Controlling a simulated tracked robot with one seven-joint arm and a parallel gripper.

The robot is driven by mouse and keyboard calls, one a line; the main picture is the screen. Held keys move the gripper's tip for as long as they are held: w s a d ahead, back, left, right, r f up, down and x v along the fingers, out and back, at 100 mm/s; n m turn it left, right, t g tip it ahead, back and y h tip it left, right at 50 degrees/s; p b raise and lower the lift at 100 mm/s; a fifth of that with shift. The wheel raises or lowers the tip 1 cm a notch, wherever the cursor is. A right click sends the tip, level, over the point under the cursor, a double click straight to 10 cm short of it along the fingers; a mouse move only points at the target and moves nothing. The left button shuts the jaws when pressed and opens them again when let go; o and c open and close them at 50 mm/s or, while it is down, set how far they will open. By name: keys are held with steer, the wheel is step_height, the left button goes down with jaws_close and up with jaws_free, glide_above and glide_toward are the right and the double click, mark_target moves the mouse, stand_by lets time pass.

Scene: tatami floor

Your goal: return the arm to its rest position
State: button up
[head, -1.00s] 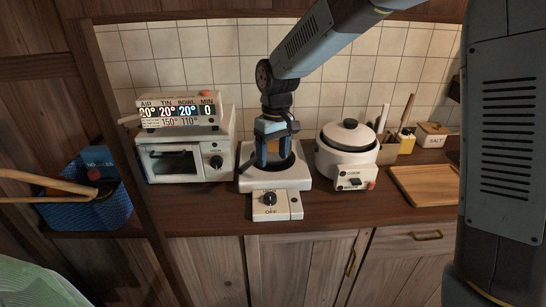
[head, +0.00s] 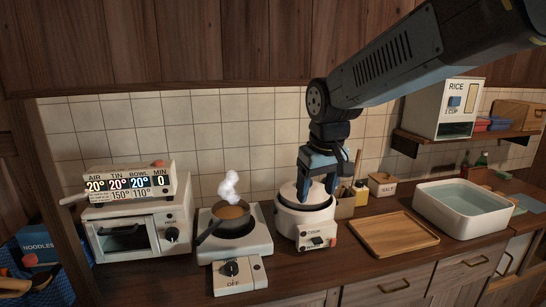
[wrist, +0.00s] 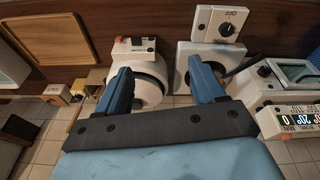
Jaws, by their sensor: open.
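My gripper (head: 318,188) hangs from my blue-grey arm (head: 400,60), fingers pointing down. In the head view it overlaps the white rice cooker (head: 304,218); whether it touches the lid I cannot tell. In the wrist view my gripper (wrist: 162,82) has its two blue fingers spread wide, with nothing held between them. The rice cooker (wrist: 150,90) shows behind the fingers there, with the burner (wrist: 190,52) beside it. A dark pan (head: 226,220) with brown contents stands on the burner in the head view, steam rising above it.
A toaster oven (head: 140,238) with a display on top stands left of the burner. A wooden tray (head: 394,234), a white water-filled basin (head: 462,208) and a rice dispenser (head: 443,108) on a shelf lie to the right. Cupboards hang above the tiled wall.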

steer(key=s+d+r+m+t, duration=0.2)
steer(key=s+d+m, duration=0.2)
steer(key=s+d, duration=0.9)
steer(key=shift+s+d+r+m+t+h, duration=0.25)
steer(key=shift+s+d+m+t+h, duration=0.1)
steer(key=shift+s+m+t, duration=0.1)
